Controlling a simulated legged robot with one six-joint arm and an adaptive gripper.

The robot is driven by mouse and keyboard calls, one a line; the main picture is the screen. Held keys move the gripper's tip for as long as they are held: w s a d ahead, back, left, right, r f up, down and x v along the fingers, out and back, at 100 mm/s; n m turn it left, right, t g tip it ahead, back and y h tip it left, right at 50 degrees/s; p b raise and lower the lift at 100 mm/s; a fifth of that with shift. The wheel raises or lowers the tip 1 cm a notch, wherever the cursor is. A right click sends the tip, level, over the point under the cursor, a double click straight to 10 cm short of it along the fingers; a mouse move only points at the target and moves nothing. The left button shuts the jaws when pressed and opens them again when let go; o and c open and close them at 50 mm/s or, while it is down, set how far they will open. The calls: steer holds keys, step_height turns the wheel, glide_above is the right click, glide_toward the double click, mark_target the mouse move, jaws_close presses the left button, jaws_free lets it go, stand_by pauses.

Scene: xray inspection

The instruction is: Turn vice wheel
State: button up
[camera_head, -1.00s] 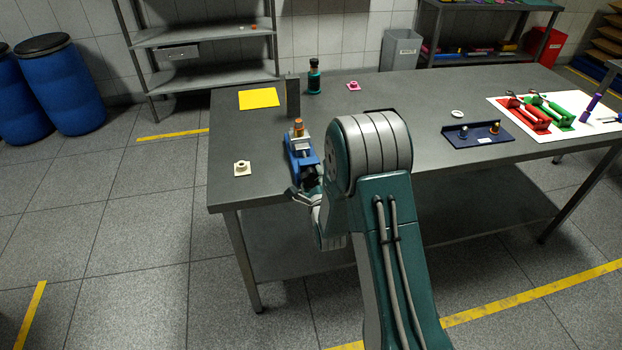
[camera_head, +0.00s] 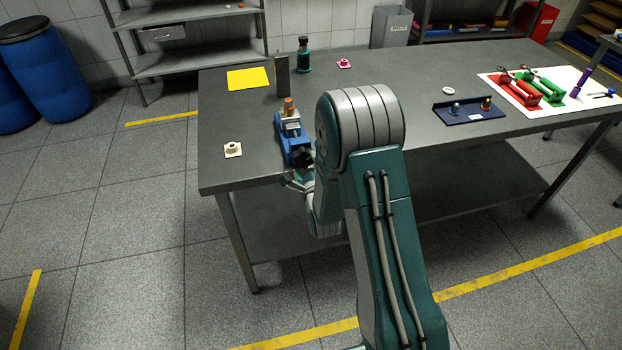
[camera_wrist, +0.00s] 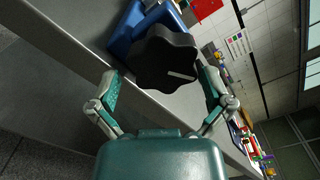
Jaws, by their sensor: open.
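The blue vice (camera_head: 291,137) stands on the table near its front left edge, with a brass-coloured piece (camera_head: 289,106) on top of it. Its black lobed wheel (camera_wrist: 166,59) with a light stripe fills the upper middle of the wrist view, and blue vice body (camera_wrist: 127,30) shows behind it. My gripper (camera_wrist: 160,86) is open. Its two fingers are spread on either side of the wheel's near side; contact cannot be told. In the head view my gripper (camera_head: 298,181) is at the table's front edge by the wheel, partly hidden by my arm.
The grey table (camera_head: 240,110) holds a pale flanged part (camera_head: 232,149) left of the vice. An upright dark plate (camera_head: 282,76), a yellow sheet (camera_head: 248,79) and a dark bottle (camera_head: 304,55) stand or lie behind. A navy tray (camera_head: 470,116) is to the right.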

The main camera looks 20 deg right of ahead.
steer(key=s, duration=0.9)
steer(key=shift+s, duration=0.4)
steer(key=shift+d+f, duration=0.1)
